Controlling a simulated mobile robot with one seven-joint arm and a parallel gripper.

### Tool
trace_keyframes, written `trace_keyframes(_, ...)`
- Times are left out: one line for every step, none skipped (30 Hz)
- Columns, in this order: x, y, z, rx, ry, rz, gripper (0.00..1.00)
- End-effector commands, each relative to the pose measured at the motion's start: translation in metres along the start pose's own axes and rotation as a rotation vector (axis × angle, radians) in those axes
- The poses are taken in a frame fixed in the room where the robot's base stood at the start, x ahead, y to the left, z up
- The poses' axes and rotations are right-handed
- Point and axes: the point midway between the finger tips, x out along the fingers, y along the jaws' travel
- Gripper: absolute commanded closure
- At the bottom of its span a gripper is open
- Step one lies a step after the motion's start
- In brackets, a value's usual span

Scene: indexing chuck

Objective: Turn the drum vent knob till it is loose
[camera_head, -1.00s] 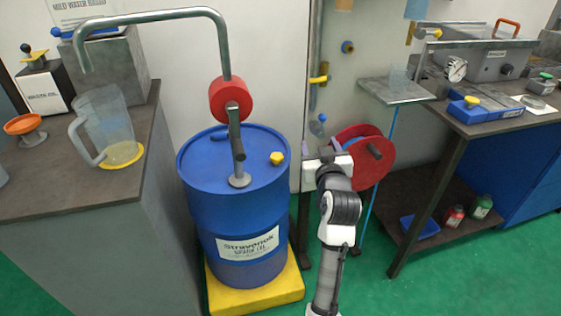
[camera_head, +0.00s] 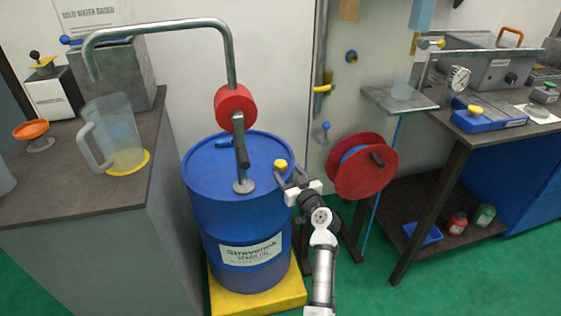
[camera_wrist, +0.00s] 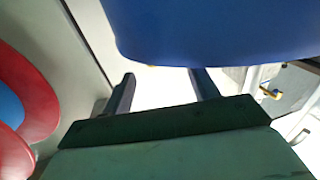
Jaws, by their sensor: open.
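The drum vent knob (camera_head: 281,164) is a small yellow knob on the right side of the blue drum's top (camera_head: 205,165). My gripper (camera_head: 288,176) is open and empty at the drum's right rim, close below and right of the knob in the head view. I cannot tell whether a finger touches the knob. In the wrist view my two fingers (camera_wrist: 160,88) stand apart, with the blue drum wall filling the top. A tiny yellow bit at the drum's edge there may be the knob; most of it is hidden.
A grey pipe with a red pump body (camera_head: 235,105) rises from the drum. A red hose reel (camera_head: 345,178) stands close right of my gripper. The drum stands on a yellow base (camera_head: 260,304). Benches flank it, the left one holding a clear jug (camera_head: 113,135).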

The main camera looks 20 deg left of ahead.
Motion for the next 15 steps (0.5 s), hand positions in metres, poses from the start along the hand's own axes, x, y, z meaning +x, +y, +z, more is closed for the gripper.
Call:
trace_keyframes(0.012,-0.001,-0.003,-0.001,-0.001,-0.003,0.41)
trace_keyframes(0.018,-0.001,-0.002,0.0,-0.001,-0.002,0.41)
trace_keyframes(0.025,-0.001,-0.002,-0.001,-0.001,-0.003,0.41)
trace_keyframes(0.03,-0.001,-0.002,-0.001,-0.001,-0.002,0.41)
trace_keyframes(0.035,-0.001,-0.002,-0.001,-0.001,-0.002,0.41)
trace_keyframes(0.041,-0.001,-0.002,-0.001,-0.001,-0.002,0.41)
trace_keyframes(0.045,-0.001,-0.001,-0.001,-0.001,-0.003,0.41)
trace_keyframes(0.048,-0.001,-0.001,0.0,-0.001,-0.002,0.41)
trace_keyframes(0.052,0.0,-0.001,-0.001,0.0,-0.001,0.41)
trace_keyframes(0.054,0.0,-0.001,-0.001,-0.001,-0.001,0.41)
trace_keyframes(0.057,0.0,0.0,0.0,-0.001,-0.001,0.41)
trace_keyframes(0.059,0.0,-0.001,-0.001,-0.001,-0.001,0.41)
trace_keyframes(0.06,0.0,-0.001,-0.001,0.0,-0.001,0.41)
trace_keyframes(0.061,0.0,-0.001,-0.001,0.0,0.0,0.41)
trace_keyframes(0.062,0.0,0.0,-0.001,-0.001,0.0,0.41)
